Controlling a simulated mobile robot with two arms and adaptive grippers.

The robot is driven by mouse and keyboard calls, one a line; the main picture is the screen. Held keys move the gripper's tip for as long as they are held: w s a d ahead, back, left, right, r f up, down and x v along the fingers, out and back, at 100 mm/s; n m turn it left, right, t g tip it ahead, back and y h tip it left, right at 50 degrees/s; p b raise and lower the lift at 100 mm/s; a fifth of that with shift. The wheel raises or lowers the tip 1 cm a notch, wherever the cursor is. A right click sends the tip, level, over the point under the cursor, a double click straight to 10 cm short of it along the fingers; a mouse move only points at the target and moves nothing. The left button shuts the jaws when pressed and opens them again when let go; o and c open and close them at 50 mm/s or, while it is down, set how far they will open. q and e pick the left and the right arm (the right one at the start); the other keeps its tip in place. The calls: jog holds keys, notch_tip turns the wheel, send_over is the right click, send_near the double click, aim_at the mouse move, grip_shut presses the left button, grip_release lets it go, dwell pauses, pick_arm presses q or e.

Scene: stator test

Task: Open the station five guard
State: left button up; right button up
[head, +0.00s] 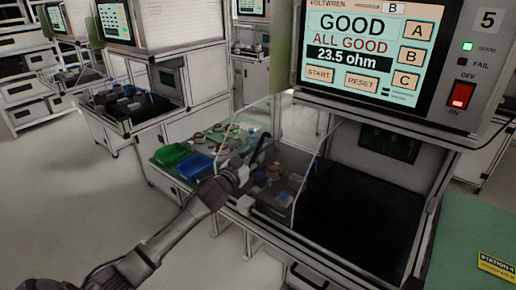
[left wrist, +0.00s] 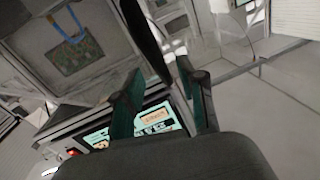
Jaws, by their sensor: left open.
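The station five guard (head: 302,178) is a clear panel with pale edges at the left of the test station marked 5. It stands tilted, and test parts show through it. My left gripper (head: 257,158) is at the panel in the head view; the overlap hides whether they touch. In the left wrist view its two fingers (left wrist: 160,98) are apart. A dark bar (left wrist: 146,38) runs into the gap between them; I cannot tell for sure whether it is the guard's handle. My right gripper is not in view.
The station five screen (head: 366,44) reads GOOD, 23.5 ohm, above a dark open bay (head: 360,205). Green (head: 171,154) and blue (head: 194,167) bins stand left of the guard. A green table (head: 470,235) is at the right. Floor at left is clear.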

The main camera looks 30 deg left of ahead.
aim_at(256, 152)
pick_arm(q)
jog(key=shift+w+a, duration=0.2)
jog(key=shift+w, duration=1.5)
grip_shut()
